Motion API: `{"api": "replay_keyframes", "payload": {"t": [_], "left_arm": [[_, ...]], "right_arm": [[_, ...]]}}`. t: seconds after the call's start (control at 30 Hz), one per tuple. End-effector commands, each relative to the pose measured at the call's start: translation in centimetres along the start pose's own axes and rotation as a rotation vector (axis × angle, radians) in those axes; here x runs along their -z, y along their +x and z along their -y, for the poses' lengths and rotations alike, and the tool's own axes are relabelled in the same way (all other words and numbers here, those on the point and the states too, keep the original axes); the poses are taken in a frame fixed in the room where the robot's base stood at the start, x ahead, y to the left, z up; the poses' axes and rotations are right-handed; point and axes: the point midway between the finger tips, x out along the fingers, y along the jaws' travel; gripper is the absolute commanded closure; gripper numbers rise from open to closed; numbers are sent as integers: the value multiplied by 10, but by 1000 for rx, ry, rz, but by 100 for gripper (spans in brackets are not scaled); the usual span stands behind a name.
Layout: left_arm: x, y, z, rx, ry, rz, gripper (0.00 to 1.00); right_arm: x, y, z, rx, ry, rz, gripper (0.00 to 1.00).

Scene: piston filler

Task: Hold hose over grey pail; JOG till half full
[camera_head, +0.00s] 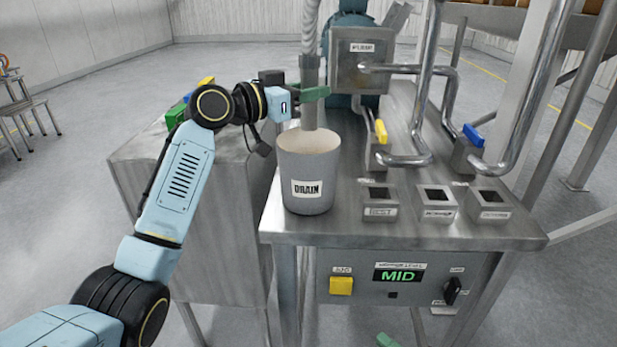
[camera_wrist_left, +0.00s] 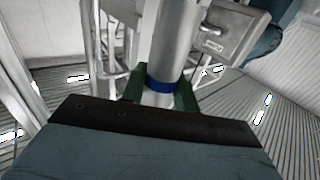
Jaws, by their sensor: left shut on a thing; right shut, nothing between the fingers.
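The grey pail (camera_head: 306,207), labelled DRAIN, stands upright at the table's left front corner. The hose (camera_head: 309,73) comes down from above, and its lower end is over the pail's mouth. My left gripper (camera_head: 312,94) is shut on the hose; the left wrist view shows the green fingers on either side of the hose (camera_wrist_left: 160,50) by a blue band. The pail's inside looks pale beige; I cannot tell its fill level. The yellow button (camera_head: 341,286) is on the front panel, its small label blurred. Only a green fingertip of my right gripper (camera_head: 386,340) shows at the bottom edge, below the panel.
A green display (camera_head: 397,276) on the panel reads MID, with a black knob (camera_head: 452,291) to its right. Several square metal sockets (camera_head: 436,203) stand right of the pail. Steel pipes with yellow and blue valve handles rise behind. A metal cabinet (camera_head: 200,210) stands left.

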Motion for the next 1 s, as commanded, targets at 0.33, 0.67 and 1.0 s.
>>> {"api": "replay_keyframes", "payload": {"t": [0.33,0.67,1.0], "left_arm": [[20,6,-6,-1,2,-4,100],[44,15,-13,0,1,-4,100],[68,25,-20,0,1,-2,100]], "right_arm": [[0,0,-15,0,0,0,100],[0,0,-33,0,0,0,100],[0,0,-52,0,0,0,100]]}}
